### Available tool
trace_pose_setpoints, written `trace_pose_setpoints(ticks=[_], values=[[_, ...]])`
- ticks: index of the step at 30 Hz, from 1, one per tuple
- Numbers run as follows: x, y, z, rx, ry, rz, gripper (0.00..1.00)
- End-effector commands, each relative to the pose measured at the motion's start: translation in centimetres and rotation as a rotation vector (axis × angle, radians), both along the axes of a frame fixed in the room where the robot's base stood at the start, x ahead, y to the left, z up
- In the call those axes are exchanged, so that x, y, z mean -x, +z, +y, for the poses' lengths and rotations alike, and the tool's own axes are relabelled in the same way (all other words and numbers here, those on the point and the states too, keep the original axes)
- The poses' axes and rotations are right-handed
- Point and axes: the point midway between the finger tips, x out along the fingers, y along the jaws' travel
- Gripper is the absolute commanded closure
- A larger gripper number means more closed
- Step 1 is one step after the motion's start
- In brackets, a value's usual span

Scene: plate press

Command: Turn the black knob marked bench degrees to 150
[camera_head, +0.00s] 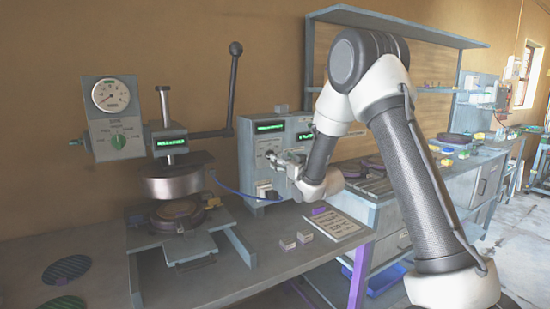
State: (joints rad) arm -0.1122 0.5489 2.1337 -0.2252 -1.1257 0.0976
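A grey control box (258,142) with green lit displays stands against the wall, right of the press. My gripper (272,157) is at the front face of this box, below the displays, with its fingers pointing at the panel. The black knob marked bench degrees cannot be made out; my gripper and wrist cover part of the panel where it may be. Whether the fingers touch or hold a knob is too small to tell. The display digits are not readable. A pale printed card (333,223) lies on the bench below the box.
The press (174,183) with its round plates and long raised lever (234,85) stands left of the box. A gauge panel with a green knob (119,141) is at the far left. Small blocks (288,243) lie on the bench. A blue cable hangs beside the box.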

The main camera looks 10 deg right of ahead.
Motion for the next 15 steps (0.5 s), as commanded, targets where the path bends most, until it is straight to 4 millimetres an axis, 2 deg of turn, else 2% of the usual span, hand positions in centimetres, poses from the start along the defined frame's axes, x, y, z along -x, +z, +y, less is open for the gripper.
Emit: trace_pose_setpoints(ticks=[9, 15], values=[[-4.9, -0.1, 1.6, -0.001, 0.000, 0.001, 0.43], [-6.6, -0.1, 2.2, 0.000, -0.001, 0.002, 0.43]])
